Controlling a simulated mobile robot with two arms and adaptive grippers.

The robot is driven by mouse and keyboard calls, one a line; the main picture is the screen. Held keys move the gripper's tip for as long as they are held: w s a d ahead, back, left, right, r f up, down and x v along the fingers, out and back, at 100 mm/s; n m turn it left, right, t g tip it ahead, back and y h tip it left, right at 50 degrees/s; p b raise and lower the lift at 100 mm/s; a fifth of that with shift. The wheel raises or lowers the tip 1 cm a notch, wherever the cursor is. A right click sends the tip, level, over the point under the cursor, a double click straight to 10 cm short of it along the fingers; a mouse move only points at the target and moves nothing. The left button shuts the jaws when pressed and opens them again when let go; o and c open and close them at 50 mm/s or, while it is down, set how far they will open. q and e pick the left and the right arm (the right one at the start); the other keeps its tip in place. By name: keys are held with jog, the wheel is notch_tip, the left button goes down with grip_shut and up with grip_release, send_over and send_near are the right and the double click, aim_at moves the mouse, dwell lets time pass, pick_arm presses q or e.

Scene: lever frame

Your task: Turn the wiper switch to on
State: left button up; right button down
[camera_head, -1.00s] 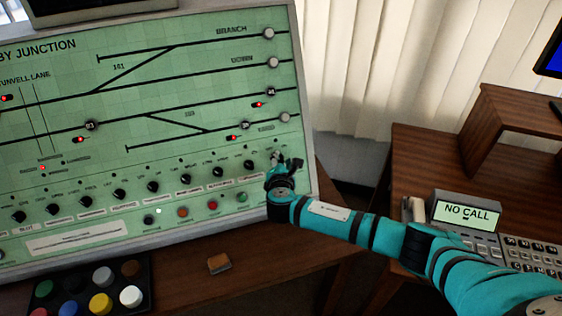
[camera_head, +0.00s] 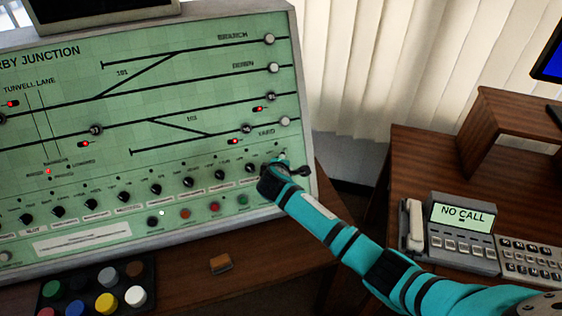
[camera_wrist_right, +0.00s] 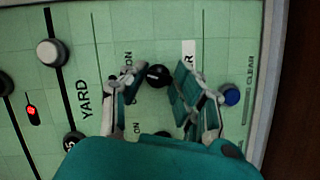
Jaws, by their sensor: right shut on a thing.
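A green signal panel (camera_head: 60,135) carries a row of black rotary knobs along its lower part. My right gripper (camera_head: 285,165) is at the right end of that row, against the panel. In the right wrist view the gripper (camera_wrist_right: 158,80) has its fingers on either side of a black knob (camera_wrist_right: 158,75), shut on it. "ON" lettering shows beside this knob; a wiper label is not readable. In the head view my gripper hides this knob. My left gripper is not in view.
A blue button (camera_wrist_right: 231,96) sits right of the fingers in the wrist view. Coloured buttons line the panel below the knobs, such as an orange one (camera_head: 185,214). A phone unit (camera_head: 462,235) reading "NO CALL" stands on the right desk (camera_head: 425,155).

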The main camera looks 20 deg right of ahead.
jog(key=shift+m+g+y+p, duration=0.35)
jog(key=shift+m+p, duration=0.25)
jog(key=shift+m, duration=0.8)
jog(key=c, duration=1)
grip_release()
jog(key=v, duration=1.2)
